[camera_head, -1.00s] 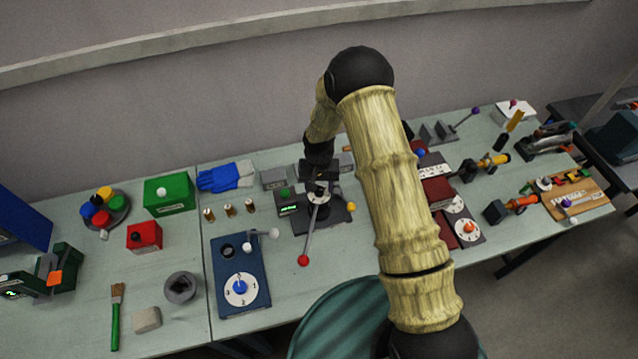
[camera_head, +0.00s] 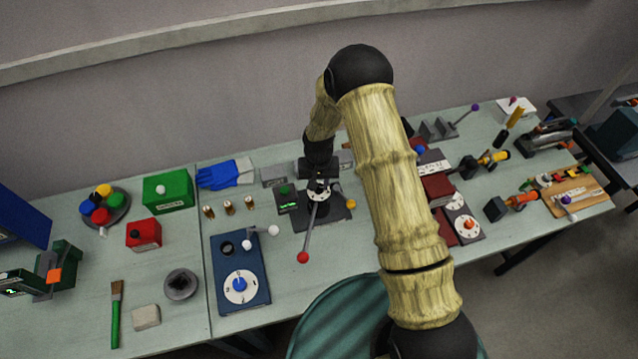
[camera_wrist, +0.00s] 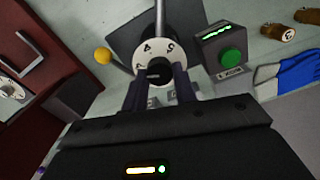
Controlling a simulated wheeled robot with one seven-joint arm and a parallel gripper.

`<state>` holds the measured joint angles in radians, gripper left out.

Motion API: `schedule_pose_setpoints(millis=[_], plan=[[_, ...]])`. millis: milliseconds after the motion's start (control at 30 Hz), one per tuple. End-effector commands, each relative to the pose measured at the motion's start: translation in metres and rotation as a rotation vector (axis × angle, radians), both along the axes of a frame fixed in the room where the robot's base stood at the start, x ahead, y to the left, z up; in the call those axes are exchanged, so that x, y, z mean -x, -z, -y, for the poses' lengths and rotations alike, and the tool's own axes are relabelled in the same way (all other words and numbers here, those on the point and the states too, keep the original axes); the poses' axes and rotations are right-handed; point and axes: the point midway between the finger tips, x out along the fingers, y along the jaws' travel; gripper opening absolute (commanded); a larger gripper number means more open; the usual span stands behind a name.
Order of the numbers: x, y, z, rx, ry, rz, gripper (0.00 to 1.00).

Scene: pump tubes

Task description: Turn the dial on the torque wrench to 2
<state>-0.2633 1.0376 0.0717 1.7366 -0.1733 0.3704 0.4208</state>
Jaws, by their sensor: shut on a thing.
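The torque wrench (camera_head: 309,230) has a grey shaft ending in a red ball, over a dark base. Its white numbered dial (camera_head: 319,195) is at the other end of the shaft. In the wrist view the dial (camera_wrist: 178,60) shows a few digits, and the shaft (camera_wrist: 161,18) runs up from it. My gripper (camera_head: 318,184) is over the dial from above. In the wrist view my gripper (camera_wrist: 158,76) is shut on the dark knob (camera_wrist: 157,69) at the dial's middle. The fingers hide the dial's lower part, and I cannot tell which number is selected.
A box with a green button (camera_wrist: 232,57) and a yellow ball (camera_wrist: 102,56) flank the dial closely. A blue panel with its own dial (camera_head: 240,287) lies front left. Brass cylinders (camera_head: 228,206) and blue gloves (camera_head: 225,174) are further left. A maroon block (camera_head: 437,192) is right.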

Motion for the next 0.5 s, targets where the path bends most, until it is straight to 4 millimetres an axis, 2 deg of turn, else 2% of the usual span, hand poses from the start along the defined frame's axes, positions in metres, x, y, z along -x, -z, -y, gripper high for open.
schedule_pose_setpoints(millis=[267, 500], plan=[[0.0025, 0.0036, 0.0008, 0.001, -0.136, -0.008, 0.05], [0.0023, 0.0042, 0.0010, 0.001, -0.335, -0.008, 0.05]])
